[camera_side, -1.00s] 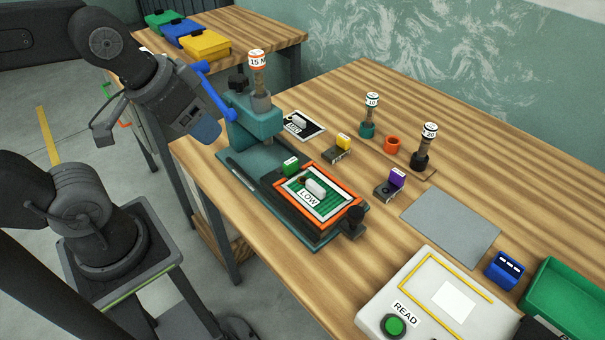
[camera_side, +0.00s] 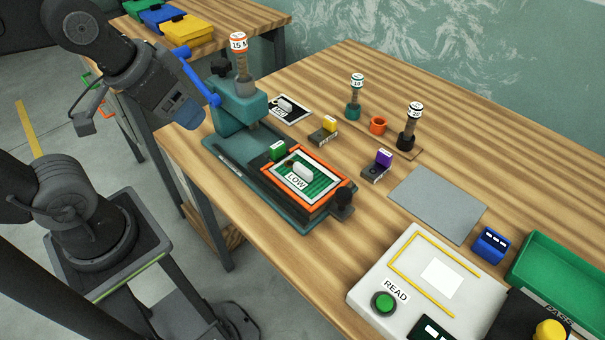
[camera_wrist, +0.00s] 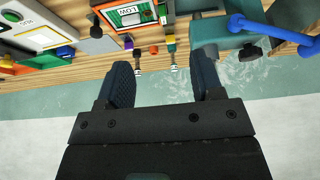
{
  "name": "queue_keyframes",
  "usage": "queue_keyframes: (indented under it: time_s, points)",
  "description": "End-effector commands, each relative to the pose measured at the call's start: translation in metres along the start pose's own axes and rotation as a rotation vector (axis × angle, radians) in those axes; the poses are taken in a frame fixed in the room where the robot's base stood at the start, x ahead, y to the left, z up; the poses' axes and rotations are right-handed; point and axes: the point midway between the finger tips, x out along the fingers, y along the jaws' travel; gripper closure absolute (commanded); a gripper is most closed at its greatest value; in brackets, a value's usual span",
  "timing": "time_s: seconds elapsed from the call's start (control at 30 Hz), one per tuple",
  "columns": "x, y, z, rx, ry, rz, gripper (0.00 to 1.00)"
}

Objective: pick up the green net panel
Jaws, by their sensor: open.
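The green net panel (camera_side: 318,187) lies flat inside an orange frame on the dark bed of a teal press (camera_side: 238,108). It has a white grip block on top and a "LOW" label at its near edge. It also shows, upside down, at the top of the wrist view (camera_wrist: 130,18). My gripper (camera_wrist: 165,80) is open and empty, its two dark fingers spread apart. In the side view my gripper (camera_side: 188,115) is raised left of the press, near its blue lever, well away from the panel.
A grey mat (camera_side: 437,204), a READ device (camera_side: 410,285) and a green tray (camera_side: 560,265) are to the right.

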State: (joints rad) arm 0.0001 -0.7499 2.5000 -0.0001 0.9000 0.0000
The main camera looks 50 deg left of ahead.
Motion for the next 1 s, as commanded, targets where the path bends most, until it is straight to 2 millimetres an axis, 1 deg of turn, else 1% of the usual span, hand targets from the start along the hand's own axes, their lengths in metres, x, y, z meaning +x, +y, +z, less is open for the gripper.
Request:
queue_keyframes:
  time_s: [0.37, 0.5, 0.53, 0.77, 0.87, 0.97, 1.0]
  points:
    - [0.0, 0.0, 0.0, 0.0, 0.0, 0.0, 0.39]
    - [0.0, 0.0, 0.0, 0.0, 0.0, 0.0, 0.52]
    - [0.0, 0.0, 0.0, 0.0, 0.0, 0.0, 0.53]
    - [0.0, 0.0, -0.001, -0.009, -0.003, 0.0, 0.53]
    - [0.001, 0.003, -0.009, -0.071, -0.028, 0.001, 0.53]
    - [0.005, 0.008, -0.025, -0.211, -0.08, -0.004, 0.53]
    - [0.008, 0.011, -0.033, -0.286, -0.107, -0.012, 0.53]
